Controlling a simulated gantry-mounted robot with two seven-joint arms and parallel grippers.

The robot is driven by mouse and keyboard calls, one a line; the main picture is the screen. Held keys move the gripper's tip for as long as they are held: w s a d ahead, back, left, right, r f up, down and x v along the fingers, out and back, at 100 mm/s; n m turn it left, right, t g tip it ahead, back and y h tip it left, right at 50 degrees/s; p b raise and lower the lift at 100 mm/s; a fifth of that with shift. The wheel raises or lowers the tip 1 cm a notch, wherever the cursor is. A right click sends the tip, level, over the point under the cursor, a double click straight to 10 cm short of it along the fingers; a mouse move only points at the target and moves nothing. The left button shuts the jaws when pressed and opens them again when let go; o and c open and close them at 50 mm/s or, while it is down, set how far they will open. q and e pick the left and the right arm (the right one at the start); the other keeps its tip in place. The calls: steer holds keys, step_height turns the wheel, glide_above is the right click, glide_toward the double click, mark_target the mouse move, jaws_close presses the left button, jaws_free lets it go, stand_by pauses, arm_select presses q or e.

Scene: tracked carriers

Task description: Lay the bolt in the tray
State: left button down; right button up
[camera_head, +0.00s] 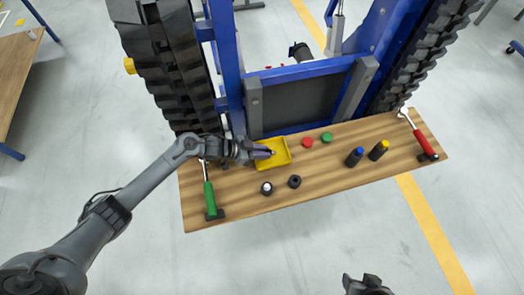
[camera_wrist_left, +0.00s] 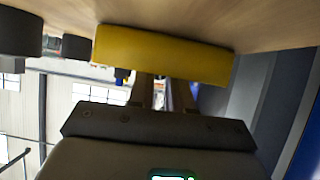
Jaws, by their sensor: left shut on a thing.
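The yellow tray (camera_head: 283,146) lies on the wooden bench, and its side wall fills the upper middle of the left wrist view (camera_wrist_left: 165,55). My left gripper (camera_head: 264,152) reaches in over the tray's left part. It is shut on the bolt (camera_head: 273,153), a small piece only just visible at the fingertips over the tray. Whether the bolt touches the tray floor cannot be told. In the left wrist view the fingers (camera_wrist_left: 160,93) run up to the tray wall, and the bolt is not clear there. My right gripper (camera_head: 367,284) is at the bottom edge, away from the bench; its jaws are unclear.
On the bench (camera_head: 335,172) are a green-handled tool (camera_head: 209,196), dark round parts (camera_head: 294,181), red (camera_head: 307,142) and green (camera_head: 326,137) caps, blue-topped (camera_head: 354,157) and yellow-topped (camera_head: 378,150) bottles and a red-handled tool (camera_head: 424,143). The blue tracked carrier (camera_head: 300,72) stands behind.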

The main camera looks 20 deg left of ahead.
arm_select(q)
steer(key=c, duration=1)
jaws_free()
steer(key=shift+o, duration=0.2)
steer(key=shift+r, duration=0.1)
step_height(320, 180, up, 4)
steer(key=shift+r+p, duration=0.1)
steer(key=shift+p, duration=0.4)
steer(key=s+d+r, duration=0.1)
steer(key=d+r, duration=0.2)
steer(key=d, duration=0.2)
steer(key=s+d+r+p, duration=0.1)
steer(key=d+r, duration=0.2)
steer(key=d, duration=0.3)
steer(key=shift+s+d+r, duration=0.2)
steer(key=shift+s+r, duration=0.1)
